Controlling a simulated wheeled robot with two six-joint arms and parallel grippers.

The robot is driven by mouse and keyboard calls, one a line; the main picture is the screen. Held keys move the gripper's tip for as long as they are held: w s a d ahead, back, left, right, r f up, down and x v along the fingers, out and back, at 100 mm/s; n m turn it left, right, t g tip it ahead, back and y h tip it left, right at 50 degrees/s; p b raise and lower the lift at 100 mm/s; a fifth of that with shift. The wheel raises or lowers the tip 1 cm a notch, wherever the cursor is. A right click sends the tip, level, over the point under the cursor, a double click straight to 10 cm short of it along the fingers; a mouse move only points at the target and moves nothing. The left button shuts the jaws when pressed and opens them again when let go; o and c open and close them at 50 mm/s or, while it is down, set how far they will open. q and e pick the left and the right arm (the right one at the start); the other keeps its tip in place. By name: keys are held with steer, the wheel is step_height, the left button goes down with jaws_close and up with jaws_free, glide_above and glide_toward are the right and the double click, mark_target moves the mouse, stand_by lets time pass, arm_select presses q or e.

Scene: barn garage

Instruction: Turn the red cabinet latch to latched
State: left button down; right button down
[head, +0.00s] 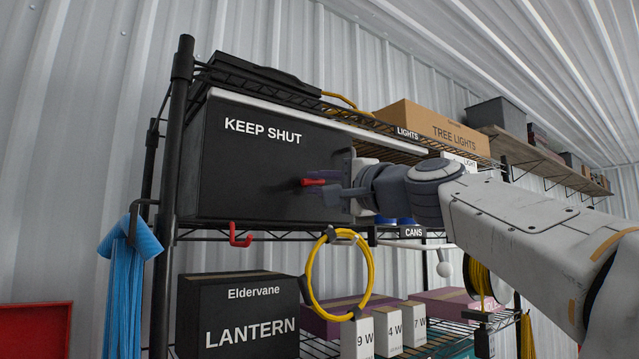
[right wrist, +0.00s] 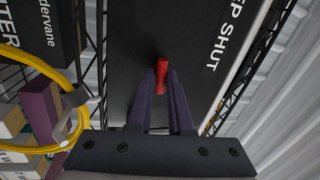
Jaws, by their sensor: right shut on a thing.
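The dark cabinet (head: 240,170) marked KEEP SHUT sits on the wire shelf, its front panel facing me. The red latch handle (head: 312,182) is on the right half of that panel and points roughly sideways in the head view. My right gripper (head: 332,183) reaches it from the right. In the right wrist view the fingers (right wrist: 162,82) are shut on the red latch handle (right wrist: 162,67), whose end sticks out past the fingertips. The latch's pivot and part of the handle are hidden by the fingers. My left gripper is not in view.
A red hook (head: 240,235) and a yellow cable loop (head: 340,275) hang below the cabinet. A LANTERN box (head: 238,310) stands on the lower shelf. A TREE LIGHTS box (head: 430,128) is on top, above my arm.

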steer(key=shift+m, duration=0.7)
steer(key=c, duration=0.8)
jaws_free()
steer(key=shift+d, duration=0.1)
steer(key=shift+c, duration=0.2)
